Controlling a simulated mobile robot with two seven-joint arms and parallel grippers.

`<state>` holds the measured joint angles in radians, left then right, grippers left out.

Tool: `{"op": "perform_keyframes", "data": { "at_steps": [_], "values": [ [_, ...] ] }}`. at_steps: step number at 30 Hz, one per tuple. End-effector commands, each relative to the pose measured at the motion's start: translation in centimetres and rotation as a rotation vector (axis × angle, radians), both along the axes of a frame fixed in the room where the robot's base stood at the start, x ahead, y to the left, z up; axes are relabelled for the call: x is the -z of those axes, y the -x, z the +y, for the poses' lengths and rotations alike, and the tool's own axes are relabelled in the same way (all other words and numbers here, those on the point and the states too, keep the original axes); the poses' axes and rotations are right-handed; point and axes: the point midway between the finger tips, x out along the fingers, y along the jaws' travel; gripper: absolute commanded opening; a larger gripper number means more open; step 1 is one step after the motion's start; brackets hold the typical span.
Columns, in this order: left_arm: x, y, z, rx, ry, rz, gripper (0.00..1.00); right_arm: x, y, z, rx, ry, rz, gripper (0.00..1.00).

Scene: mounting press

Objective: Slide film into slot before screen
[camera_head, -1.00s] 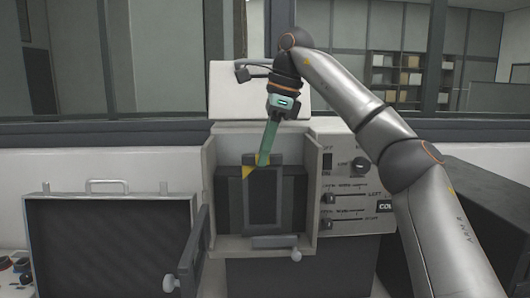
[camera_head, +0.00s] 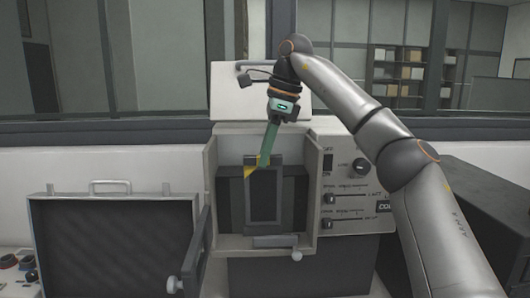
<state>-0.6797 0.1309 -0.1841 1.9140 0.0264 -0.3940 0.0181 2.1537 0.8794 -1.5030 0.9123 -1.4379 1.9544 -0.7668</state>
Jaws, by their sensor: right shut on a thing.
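The film, a dark upright rectangular panel with a grey frame (camera_head: 263,198), is at the mouth of the open press box (camera_head: 311,190). My right gripper (camera_head: 264,159), with long green fingers, reaches down from above and is shut on its top edge. A dark block, which may be the screen (camera_head: 232,205), shows on both sides of the film. A yellow triangle (camera_head: 250,171) marks its upper left. The slot itself is hidden, and I cannot tell how deep the film sits. My left gripper is not in view.
The box's open door (camera_head: 196,250) stands at the left with a round knob. An open dark case (camera_head: 110,245) lies further left. A control panel with sliders (camera_head: 345,190) is right of the box. A latch handle (camera_head: 278,241) is at the box's lower front.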

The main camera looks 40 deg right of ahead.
Motion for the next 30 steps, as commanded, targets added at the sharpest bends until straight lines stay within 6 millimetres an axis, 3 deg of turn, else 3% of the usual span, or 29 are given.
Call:
{"op": "perform_keyframes", "data": {
  "at_steps": [18,30],
  "values": [
    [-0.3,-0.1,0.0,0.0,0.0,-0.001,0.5,0.0,-1.9,-1.5,0.0,-0.001,-0.001,0.0],
    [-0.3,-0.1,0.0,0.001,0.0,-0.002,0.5,0.0,-2.0,-1.7,0.0,0.0,0.0,0.0]
  ]
}}
